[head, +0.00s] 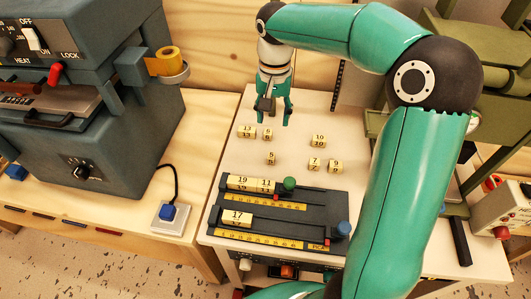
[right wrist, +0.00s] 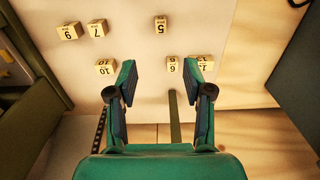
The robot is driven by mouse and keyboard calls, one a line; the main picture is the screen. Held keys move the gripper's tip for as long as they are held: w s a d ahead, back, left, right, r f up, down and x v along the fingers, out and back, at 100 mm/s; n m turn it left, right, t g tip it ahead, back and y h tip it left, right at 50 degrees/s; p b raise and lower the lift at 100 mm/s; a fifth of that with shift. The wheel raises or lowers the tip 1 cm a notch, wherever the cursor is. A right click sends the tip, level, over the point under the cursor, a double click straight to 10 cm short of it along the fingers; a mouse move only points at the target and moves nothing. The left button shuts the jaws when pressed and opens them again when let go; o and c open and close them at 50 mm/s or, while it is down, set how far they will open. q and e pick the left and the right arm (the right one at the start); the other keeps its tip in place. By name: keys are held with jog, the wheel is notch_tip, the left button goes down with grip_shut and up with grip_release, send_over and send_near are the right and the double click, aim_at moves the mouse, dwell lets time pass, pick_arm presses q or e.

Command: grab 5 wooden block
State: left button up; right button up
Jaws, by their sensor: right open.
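The small wooden block marked 5 (head: 271,158) stands on the pale tabletop, apart from the other loose blocks. It also shows at the top middle of the right wrist view (right wrist: 161,24). My right gripper (head: 273,115) is open and empty above the back of the table, behind the 5 block. In the right wrist view its fingers (right wrist: 160,72) are spread, and the 5 block appears beyond the gap between them. My left gripper is in neither view.
Loose blocks marked 13 (head: 246,132), 6 or 8 (head: 267,134), 10 (head: 319,141), 7 (head: 314,164) and 9 (head: 336,167) stand around. A dark rack (head: 265,220) with numbered blocks lies in front. A grey machine (head: 95,130) stands left.

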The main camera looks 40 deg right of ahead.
send_over(271, 155)
jog(key=f, duration=1)
jog(key=shift+s+d+f, duration=0.1)
jog(key=shift+s+f, duration=0.05)
jog(key=shift+s, duration=0.1)
jog(key=shift+w+f+p, duration=0.15)
jog(key=shift+f+p, duration=0.05)
jog(key=shift+f, duration=1.2)
jog(key=shift+w+f+p, duration=0.1)
jog(key=shift+f+p, duration=0.05)
jog(key=shift+f, duration=1.2)
jog(key=c, duration=0.8)
